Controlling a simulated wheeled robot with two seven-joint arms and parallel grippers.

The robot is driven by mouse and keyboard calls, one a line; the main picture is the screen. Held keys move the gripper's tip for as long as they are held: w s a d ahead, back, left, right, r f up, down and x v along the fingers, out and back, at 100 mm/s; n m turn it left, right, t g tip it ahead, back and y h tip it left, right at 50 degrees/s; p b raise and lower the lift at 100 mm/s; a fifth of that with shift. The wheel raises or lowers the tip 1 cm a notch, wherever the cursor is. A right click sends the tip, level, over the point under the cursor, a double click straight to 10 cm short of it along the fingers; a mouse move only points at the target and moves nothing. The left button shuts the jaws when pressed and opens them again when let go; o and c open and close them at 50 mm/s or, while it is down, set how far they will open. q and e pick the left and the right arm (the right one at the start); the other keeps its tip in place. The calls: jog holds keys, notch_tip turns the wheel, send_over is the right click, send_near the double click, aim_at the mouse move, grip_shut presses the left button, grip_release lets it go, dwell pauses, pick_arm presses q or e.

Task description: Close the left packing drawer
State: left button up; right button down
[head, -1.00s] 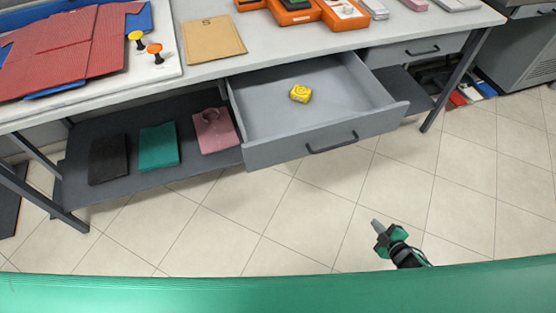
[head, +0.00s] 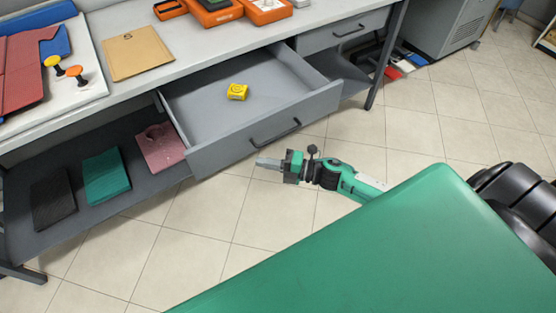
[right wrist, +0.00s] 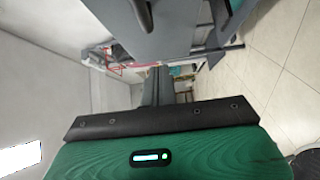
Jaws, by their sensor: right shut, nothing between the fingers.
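The left packing drawer (head: 205,158) is grey and pulled out from under the table in the head view. Its dark bar handle (head: 275,133) is on the front panel. A small yellow object (head: 237,92) lies inside on the drawer floor. My right gripper (head: 264,162) is shut and empty, in front of the drawer front and below the handle in the picture, apparently apart from it. In the right wrist view a grey panel, seemingly the drawer front (right wrist: 185,30), and a dark handle (right wrist: 142,14) show at the top. My left gripper is out of view.
A second drawer (head: 345,32) to the right is shut. The tabletop holds a tan envelope (head: 137,52), orange trays (head: 215,12) and red cloth. Folded pink, green and black cloths lie on the low shelf (head: 140,183). The tiled floor in front is free.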

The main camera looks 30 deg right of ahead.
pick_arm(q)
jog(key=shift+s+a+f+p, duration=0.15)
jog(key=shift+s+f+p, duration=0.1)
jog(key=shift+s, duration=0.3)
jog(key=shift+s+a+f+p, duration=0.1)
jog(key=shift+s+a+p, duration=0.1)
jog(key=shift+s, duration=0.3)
pick_arm(e)
jog(key=shift+w+a, duration=0.45)
jog(key=shift+w, duration=0.6)
jog(key=shift+w+a, duration=0.5)
jog(key=shift+w, duration=0.5)
jog(key=shift+w+a, duration=0.45)
jog(key=shift+w, duration=0.6)
